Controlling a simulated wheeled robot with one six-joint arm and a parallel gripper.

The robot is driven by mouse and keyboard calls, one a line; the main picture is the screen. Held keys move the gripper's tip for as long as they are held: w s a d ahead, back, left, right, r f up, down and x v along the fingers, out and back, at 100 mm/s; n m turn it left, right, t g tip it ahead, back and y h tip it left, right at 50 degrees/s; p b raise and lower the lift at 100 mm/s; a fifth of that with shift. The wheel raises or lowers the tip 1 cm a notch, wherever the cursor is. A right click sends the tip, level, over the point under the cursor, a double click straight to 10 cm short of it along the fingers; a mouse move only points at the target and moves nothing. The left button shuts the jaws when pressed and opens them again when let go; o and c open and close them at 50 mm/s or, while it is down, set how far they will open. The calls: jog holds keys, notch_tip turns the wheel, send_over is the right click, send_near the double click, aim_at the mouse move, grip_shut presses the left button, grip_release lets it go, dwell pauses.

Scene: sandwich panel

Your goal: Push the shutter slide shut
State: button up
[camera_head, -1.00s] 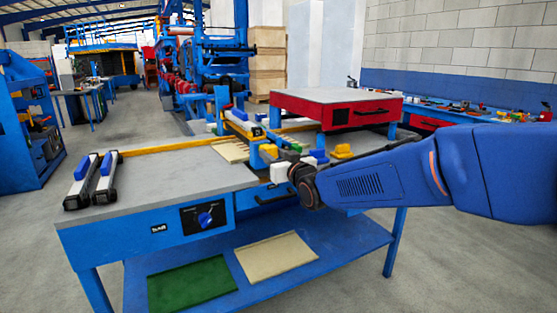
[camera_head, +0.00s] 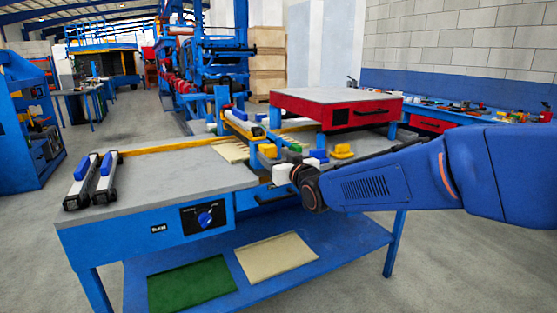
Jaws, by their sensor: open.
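My gripper (camera_head: 283,173) is at the end of my blue arm, over the right part of the blue workbench (camera_head: 150,187). It is open, but its fingertips are small and hard to make out against the coloured blocks. A blue and yellow slide assembly (camera_head: 240,124) stands on the bench just beyond and left of my gripper. I take it for the shutter slide, but cannot tell how far it is shut. Whether my gripper touches it cannot be seen.
A red cabinet (camera_head: 345,113) with a grey top stands behind my arm. Two blue-and-grey clamps (camera_head: 92,183) lie at the bench's left end. A blue knob (camera_head: 205,218) is on the bench front.

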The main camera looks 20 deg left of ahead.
jog(key=v, duration=0.7)
dwell(0.6)
jog(key=s+d+f+m+h, duration=0.1)
jog(key=d+f+m+h, duration=0.15)
jog(key=d, duration=0.95)
jog(key=s+d+f+m+g+h, duration=0.1)
jog(key=d+h, duration=0.3)
jog(key=d, duration=0.7)
jog(key=s+d+f+m+h, duration=0.2)
jog(key=d+h, duration=0.1)
jog(key=d, duration=0.9)
jog(key=s+d+f+m+g+h, duration=0.2)
jog(key=s+d+f, duration=0.4)
jog(key=s+d, duration=0.4)
jog(key=s+d+f+m+g+h, duration=0.2)
jog(key=s+d+f, duration=0.4)
jog(key=s+d, duration=0.4)
jog(key=s+g, duration=0.1)
jog(key=s, duration=0.5)
jog(key=shift+s+d+g, duration=0.2)
jog(key=shift+d+g, duration=0.2)
jog(key=shift+f+m, duration=0.1)
jog(key=shift+m, duration=0.15)
